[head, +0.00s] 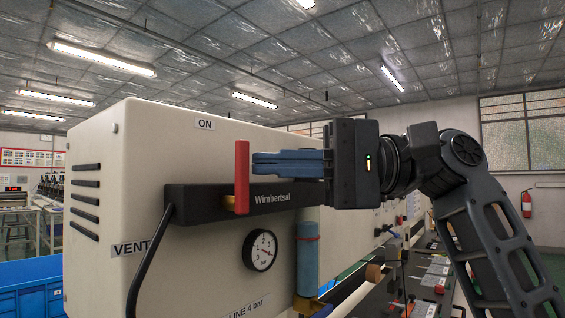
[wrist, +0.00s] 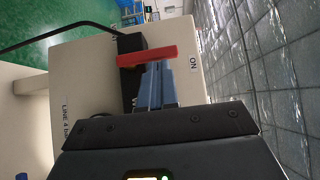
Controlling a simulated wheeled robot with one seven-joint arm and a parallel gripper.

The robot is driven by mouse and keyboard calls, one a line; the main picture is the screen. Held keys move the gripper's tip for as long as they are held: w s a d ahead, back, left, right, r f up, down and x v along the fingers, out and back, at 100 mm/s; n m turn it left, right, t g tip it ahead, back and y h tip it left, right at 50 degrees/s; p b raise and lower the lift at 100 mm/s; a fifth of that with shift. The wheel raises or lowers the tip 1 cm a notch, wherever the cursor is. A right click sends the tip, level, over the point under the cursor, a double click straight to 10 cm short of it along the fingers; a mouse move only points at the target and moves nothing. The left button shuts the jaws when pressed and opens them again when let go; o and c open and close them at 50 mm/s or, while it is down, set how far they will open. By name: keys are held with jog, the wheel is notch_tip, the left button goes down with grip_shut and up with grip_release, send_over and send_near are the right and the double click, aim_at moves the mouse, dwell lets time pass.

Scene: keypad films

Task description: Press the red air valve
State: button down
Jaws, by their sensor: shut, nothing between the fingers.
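The red air valve is a flat red lever (head: 242,177) standing upright on a brass stem at the black bar marked Wimbertsal. The bar is on the front of a cream machine box. In the wrist view the red lever (wrist: 147,56) lies across the fingertips. My gripper (head: 254,165) is shut and empty, its blue fingers pointing left. The fingertips are right beside the lever's right edge in the head view; I cannot tell whether they touch it. In the wrist view the shut fingers (wrist: 155,66) reach up to the lever's edge.
The cream box (head: 130,180) carries labels ON above the lever and VENT to its left. A pressure gauge (head: 259,250) and a blue cylinder (head: 307,255) sit below the bar. A black cable (head: 146,262) hangs at left. Free air lies above the bar.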

jog(key=shift+r, duration=0.1)
jog(key=shift+s+a+r+p, duration=0.1)
jog(key=shift+p, duration=0.25)
